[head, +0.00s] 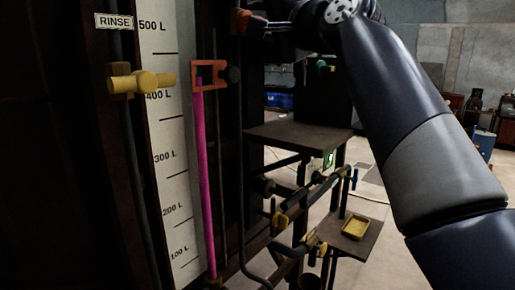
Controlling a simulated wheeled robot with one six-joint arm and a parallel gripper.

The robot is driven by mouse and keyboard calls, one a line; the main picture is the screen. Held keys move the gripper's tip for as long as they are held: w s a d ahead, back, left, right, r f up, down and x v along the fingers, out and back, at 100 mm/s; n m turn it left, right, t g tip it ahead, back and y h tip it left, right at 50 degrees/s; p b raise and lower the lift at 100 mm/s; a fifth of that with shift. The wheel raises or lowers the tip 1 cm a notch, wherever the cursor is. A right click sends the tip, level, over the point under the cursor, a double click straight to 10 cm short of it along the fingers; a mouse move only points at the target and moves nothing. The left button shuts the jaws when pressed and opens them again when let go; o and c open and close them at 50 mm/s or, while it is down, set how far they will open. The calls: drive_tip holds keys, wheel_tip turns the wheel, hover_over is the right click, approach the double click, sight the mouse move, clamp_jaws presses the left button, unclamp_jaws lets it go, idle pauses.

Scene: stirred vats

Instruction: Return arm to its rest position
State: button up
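My arm, dark blue with a grey band, rises from the lower right to the top of the head view. My gripper (282,28) is at the upper middle, dark and partly cut off by the top edge. A red-orange piece (248,23) shows at its left end; I cannot tell whether it is part of the gripper or a fitting by the dark upright pipe. Whether the fingers are open or shut, or hold anything, is not clear.
At left stands a white litre scale (168,132) with a magenta gauge column (205,180), orange bracket (209,75), yellow valve handle (140,82) and RINSE label (115,21). A dark platform (300,136), valved pipes and a small stand with a yellow tray (355,227) lie below.

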drive_tip(key=n+g+y+b, duration=0.1)
drive_tip(key=n+y, duration=0.1)
drive_tip(key=n, duration=0.3)
drive_tip(key=n+g+y+b, duration=0.1)
drive_tip(key=n+y+b, duration=0.1)
drive_tip(key=n, duration=0.4)
drive_tip(key=d+n+y+b, duration=0.1)
drive_tip(key=n+y+b, duration=0.1)
drive_tip(key=n, duration=0.4)
drive_tip(key=shift+s+f+g+y, duration=0.1)
drive_tip(key=shift+f+g+y, duration=0.3)
drive_tip(key=shift+y, duration=0.3)
drive_tip(key=shift+s+r, duration=0.1)
drive_tip(key=shift+s, duration=0.05)
